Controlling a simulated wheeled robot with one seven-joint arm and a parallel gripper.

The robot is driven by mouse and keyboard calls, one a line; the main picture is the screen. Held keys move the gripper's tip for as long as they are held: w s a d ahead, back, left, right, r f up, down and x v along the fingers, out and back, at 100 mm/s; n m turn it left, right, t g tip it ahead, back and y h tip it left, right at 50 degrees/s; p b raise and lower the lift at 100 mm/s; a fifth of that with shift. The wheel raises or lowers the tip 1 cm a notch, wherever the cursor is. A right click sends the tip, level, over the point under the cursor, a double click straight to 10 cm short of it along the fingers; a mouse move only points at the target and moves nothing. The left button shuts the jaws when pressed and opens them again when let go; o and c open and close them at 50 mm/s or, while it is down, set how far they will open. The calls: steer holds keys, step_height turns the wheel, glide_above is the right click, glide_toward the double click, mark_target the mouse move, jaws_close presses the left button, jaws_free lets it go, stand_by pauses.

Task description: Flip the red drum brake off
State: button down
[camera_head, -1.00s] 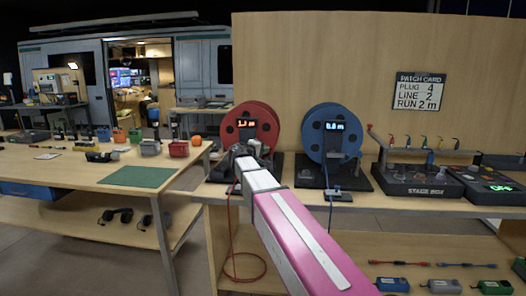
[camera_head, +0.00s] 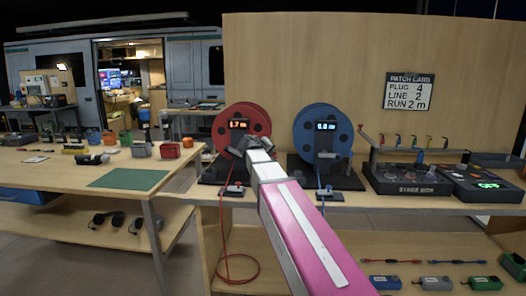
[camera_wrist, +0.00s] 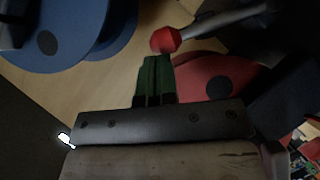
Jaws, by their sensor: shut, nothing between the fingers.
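The red drum (camera_head: 226,122) stands on the bench with a small lit display reading about 1.7 m. My gripper (camera_head: 232,145) is in front of its lower part and hides some of it. In the wrist view, my gripper's green fingers (camera_wrist: 155,68) are shut with nothing between them. A red knob (camera_wrist: 164,40) on a grey lever (camera_wrist: 222,24) is just beyond the fingertips; I cannot tell if they touch it. The red drum also shows in the wrist view (camera_wrist: 190,86), beside the fingers. In the head view the lever is hidden or too small to make out.
The blue drum (camera_head: 301,130) stands close to the right, with a display reading about 0.8 m. Small connector boxes (camera_head: 234,189) lie before the drums. The stage box (camera_head: 410,183) is further right. A wooden panel (camera_head: 300,50) rises behind.

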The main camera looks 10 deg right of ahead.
mark_target(276, 153)
steer(key=d, duration=0.1)
steer(key=d+m+y, duration=0.1)
steer(key=s+d+f+y, duration=0.1)
steer(key=shift+m, duration=0.4)
steer(key=shift+d+f, duration=0.5)
steer(key=shift+s, duration=0.1)
